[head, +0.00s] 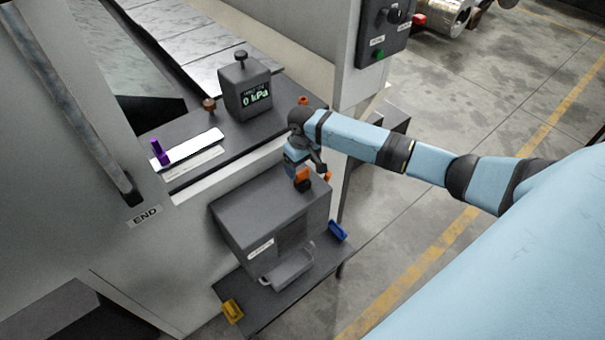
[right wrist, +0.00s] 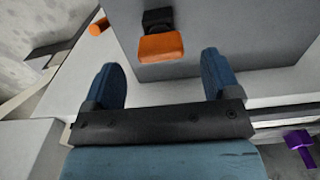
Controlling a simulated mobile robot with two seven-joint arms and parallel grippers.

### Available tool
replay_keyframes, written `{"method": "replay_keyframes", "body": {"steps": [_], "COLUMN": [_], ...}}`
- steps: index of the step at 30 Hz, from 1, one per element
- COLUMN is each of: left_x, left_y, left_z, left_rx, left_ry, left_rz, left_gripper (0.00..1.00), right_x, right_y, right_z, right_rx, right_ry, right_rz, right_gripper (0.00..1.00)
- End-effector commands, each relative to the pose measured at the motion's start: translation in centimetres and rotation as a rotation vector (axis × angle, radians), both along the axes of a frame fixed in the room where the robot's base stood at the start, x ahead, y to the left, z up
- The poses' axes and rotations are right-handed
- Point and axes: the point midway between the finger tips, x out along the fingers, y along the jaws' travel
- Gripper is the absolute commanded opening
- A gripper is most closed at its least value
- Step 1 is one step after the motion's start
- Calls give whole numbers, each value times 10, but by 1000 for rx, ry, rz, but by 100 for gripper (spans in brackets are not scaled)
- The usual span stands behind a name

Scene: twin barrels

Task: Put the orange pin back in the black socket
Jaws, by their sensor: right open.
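My right gripper (head: 304,168) is open and empty above the back right part of the grey box. In the right wrist view its two blue fingers (right wrist: 160,68) are spread apart. An orange block (right wrist: 160,47) meets a small black block (right wrist: 157,20) on the grey surface, just beyond the fingertips and apart from them. The orange block also shows in the head view (head: 303,180). A small orange cylinder (right wrist: 97,27) lies off to the left in the right wrist view. I cannot tell for sure which orange piece is the pin, or whether the black block is the socket. My left gripper is out of view.
The grey box (head: 262,210) has a tray-like handle (head: 288,268) in front, with blue (head: 338,231) and yellow (head: 232,311) pieces nearby. A gauge reading 0 kPa (head: 246,88) stands on the dark ledge behind. A purple piece (head: 160,152) stands left on that ledge.

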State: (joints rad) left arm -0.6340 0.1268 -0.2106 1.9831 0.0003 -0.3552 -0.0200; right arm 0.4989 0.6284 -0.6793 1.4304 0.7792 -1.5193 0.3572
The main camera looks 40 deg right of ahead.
Motion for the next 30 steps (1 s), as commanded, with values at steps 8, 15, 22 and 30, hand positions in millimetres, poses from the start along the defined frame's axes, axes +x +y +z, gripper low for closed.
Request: {"method": "replay_keyframes", "body": {"steps": [8,15,22,30], "left_x": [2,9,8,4], "left_y": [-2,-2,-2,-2], "left_z": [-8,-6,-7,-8], "left_rx": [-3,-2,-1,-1], "left_ry": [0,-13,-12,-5], "left_rz": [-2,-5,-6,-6], "left_gripper": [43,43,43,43], "right_x": [0,0,0,0], "right_y": [0,0,0,0], "right_z": [60,84,87,86], "right_rx": [-1,0,0,0], "right_ry": [-3,-1,0,0], "right_rz": [1,1,0,0], "right_gripper": [82,82,82,82]}}
